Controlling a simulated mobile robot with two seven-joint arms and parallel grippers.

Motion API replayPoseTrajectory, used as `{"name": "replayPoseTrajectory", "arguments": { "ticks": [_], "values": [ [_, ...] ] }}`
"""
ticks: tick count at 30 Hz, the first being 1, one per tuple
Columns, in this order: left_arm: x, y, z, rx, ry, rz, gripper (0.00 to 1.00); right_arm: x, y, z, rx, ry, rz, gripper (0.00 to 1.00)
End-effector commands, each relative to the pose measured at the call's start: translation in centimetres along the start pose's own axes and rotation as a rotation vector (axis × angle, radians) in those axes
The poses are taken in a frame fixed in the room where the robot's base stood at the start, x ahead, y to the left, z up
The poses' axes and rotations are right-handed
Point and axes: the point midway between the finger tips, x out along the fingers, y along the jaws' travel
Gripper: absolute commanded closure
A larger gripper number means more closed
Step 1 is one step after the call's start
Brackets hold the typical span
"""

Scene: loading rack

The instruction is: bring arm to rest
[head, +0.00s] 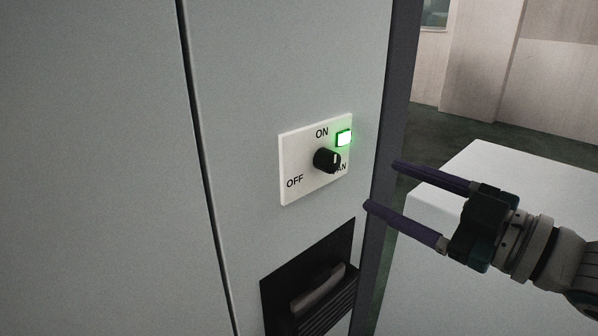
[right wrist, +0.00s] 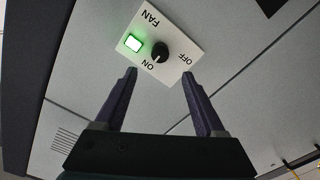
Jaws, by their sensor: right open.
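My right gripper (head: 381,183) is at the right of the head view, to the right of the switch panel. Its two purple fingers are spread with nothing between them. In the right wrist view the open fingers (right wrist: 158,80) point toward the panel and stand apart from the knob. The white panel (head: 298,157) on the grey cabinet carries a black knob (head: 325,160), the words ON, OFF and a partly covered FAN, and a lit green lamp (head: 343,138). The knob (right wrist: 160,52) and lamp (right wrist: 133,43) also show in the right wrist view. My left gripper is not in view.
The grey cabinet (head: 100,150) fills the left and middle, with a vertical seam. A dark recess with a grey handle (head: 318,288) lies below the panel. A white block-like surface (head: 480,165) stands at the right, near my right arm. Dark floor shows behind it.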

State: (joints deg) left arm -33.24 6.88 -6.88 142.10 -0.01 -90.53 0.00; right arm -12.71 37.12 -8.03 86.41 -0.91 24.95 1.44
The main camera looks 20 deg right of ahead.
Motion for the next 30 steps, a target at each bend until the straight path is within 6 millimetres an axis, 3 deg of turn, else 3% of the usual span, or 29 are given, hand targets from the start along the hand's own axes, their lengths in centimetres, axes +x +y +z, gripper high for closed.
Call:
{"name": "replayPoseTrajectory", "arguments": {
  "ticks": [13, 17, 23, 26, 30],
  "values": [
    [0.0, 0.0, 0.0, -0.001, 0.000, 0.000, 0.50, 0.0, 0.0, 0.0, 0.000, 0.000, 0.000, 0.28],
    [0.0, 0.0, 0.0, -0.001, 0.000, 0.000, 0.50, 0.1, -0.8, 0.3, 0.024, -0.043, 0.002, 0.28],
    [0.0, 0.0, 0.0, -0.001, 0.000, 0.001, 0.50, -0.5, -5.2, 1.8, 0.160, -0.319, 0.001, 0.28],
    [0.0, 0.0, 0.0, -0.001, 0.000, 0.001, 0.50, -2.2, -8.1, 2.4, 0.248, -0.510, -0.015, 0.28],
    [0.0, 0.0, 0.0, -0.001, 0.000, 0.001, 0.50, -6.0, -11.6, 2.2, 0.365, -0.772, -0.055, 0.28]
  ]
}}
